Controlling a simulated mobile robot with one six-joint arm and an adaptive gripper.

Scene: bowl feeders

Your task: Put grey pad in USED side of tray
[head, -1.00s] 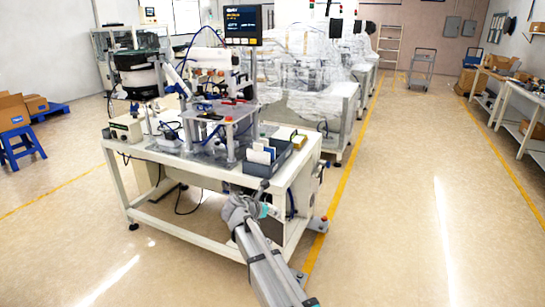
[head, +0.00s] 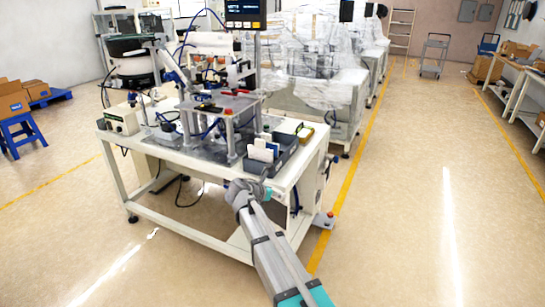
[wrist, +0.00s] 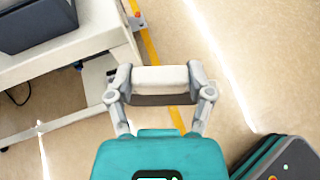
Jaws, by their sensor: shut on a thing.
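My gripper (wrist: 160,85) is shut on a pad (wrist: 160,77), held crosswise between the two fingers. The pad has a pale face and a dark grey-brown edge; its grey colour is not clear in this light. In the head view my gripper (head: 250,188) is just in front of the table's near right edge, and the pad is not distinct there. The dark grey tray (head: 284,158) stands on the table near that corner, beyond the gripper, with pale upright pieces in it. The tray (wrist: 40,36) also shows at upper left in the wrist view. No USED label is readable.
The white table (head: 205,168) carries a raised fixture (head: 220,103) left of the tray. A monitor (head: 245,13) stands above. Floor is open to the right, past the yellow line (head: 345,195).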

